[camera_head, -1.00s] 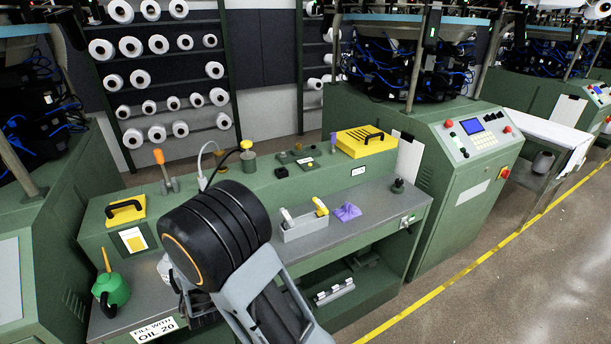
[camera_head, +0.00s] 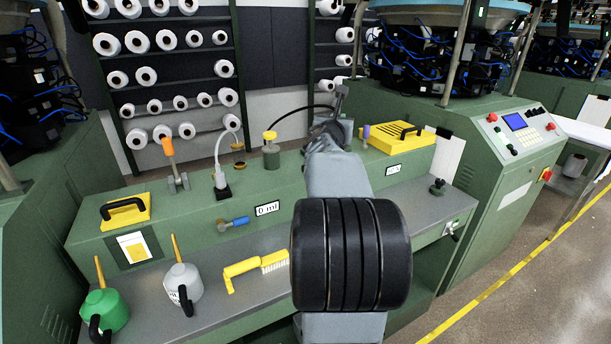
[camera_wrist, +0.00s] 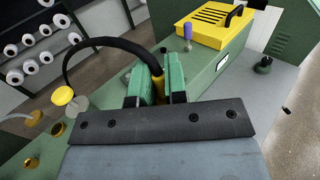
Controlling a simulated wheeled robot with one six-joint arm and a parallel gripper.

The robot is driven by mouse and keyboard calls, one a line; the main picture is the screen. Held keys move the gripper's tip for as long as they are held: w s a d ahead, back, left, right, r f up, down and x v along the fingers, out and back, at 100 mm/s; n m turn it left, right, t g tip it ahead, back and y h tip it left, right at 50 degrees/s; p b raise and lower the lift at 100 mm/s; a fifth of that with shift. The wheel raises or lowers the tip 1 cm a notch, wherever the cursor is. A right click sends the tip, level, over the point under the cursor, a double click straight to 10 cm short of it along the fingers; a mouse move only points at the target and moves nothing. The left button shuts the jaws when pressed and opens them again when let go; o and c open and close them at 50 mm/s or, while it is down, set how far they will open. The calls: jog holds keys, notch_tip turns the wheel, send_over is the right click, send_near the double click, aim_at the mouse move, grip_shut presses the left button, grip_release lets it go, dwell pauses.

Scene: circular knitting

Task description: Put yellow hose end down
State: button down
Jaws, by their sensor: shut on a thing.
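My gripper (camera_wrist: 158,80) is shut on the yellow hose end (camera_wrist: 158,88), only a sliver of which shows between the green fingers in the wrist view. The black hose (camera_wrist: 110,42) arcs from the yellow-capped fitting (camera_wrist: 63,96) on the green bench block up and over to the fingers. In the head view the hose (camera_head: 300,108) runs right from the yellow cap (camera_head: 270,135) to my gripper (camera_head: 338,112), above the block's rear edge. My arm hides the held end there.
A yellow black-handled box (camera_head: 397,138) and a purple peg (camera_head: 366,131) are right of my gripper. An orange-handled lever (camera_head: 169,150) and a plugged white cable (camera_head: 217,150) are left.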

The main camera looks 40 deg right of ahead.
jog(key=shift+d+r, duration=0.25)
jog(key=shift+d, duration=0.1)
jog(key=w+d+f+p, duration=0.1)
jog(key=w+f+p, duration=0.1)
jog(key=w+f, duration=1)
jog(key=shift+w+d+f, duration=0.25)
jog(key=shift+w+d, duration=0.15)
jog(key=shift+w, duration=0.05)
jog(key=shift+f, duration=0.15)
jog(key=c, duration=1.2)
grip_release()
jog(key=shift+o, duration=0.2)
